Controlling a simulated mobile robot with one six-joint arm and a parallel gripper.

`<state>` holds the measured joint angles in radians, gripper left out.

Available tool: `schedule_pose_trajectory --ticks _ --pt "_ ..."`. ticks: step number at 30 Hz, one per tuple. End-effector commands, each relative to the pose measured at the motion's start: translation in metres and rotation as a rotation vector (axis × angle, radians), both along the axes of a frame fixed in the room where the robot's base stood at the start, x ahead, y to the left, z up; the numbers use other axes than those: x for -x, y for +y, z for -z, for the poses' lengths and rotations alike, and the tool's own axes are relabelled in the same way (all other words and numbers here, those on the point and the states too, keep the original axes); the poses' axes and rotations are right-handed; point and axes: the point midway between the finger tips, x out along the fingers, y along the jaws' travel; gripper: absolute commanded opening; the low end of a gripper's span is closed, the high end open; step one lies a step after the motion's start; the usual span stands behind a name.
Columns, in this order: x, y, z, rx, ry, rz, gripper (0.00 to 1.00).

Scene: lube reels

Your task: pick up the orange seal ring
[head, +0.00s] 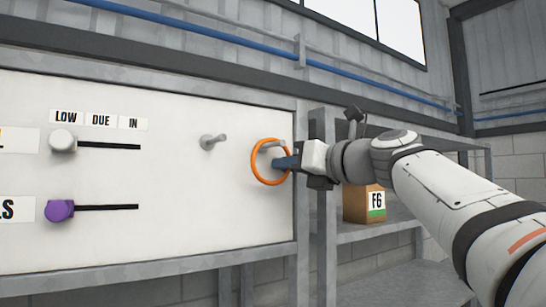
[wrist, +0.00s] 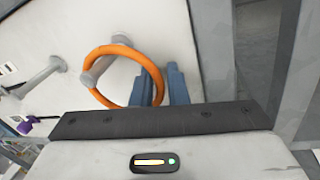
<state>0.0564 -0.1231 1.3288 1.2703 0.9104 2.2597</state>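The orange seal ring (head: 254,173) hangs on a grey peg (head: 270,146) at the right of the white board in the head view. In the wrist view the ring (wrist: 92,63) shows as a tilted loop around the peg (wrist: 94,74). My gripper (head: 286,162) is at the ring's right side. In the wrist view its blue-grey fingers (wrist: 158,87) are on either side of the ring's right edge, one inside the loop and one outside. The gap between them is narrow, and I cannot tell whether they press on the ring.
A second, empty peg (head: 213,141) stands left of the ring. Further left, the board (head: 180,220) has white (head: 63,140) and purple (head: 59,210) sliders. A shelf (head: 385,229) with a brown box (head: 358,205) stands right of the board, close to my arm.

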Motion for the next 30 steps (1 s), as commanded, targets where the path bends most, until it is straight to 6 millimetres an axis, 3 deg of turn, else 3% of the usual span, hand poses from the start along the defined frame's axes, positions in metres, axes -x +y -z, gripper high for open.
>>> schedule_pose_trajectory --ticks 4,10,23,30 --pt "0.0 0.0 0.0 0.001 -0.001 0.001 0.14" --pt "0.0 -0.001 0.0 0.001 -0.001 0.001 0.0" --pt "0.0 -0.001 0.0 0.001 0.0 0.002 0.0" --pt "0.0 -0.001 -0.011 0.001 -0.002 0.001 0.0"
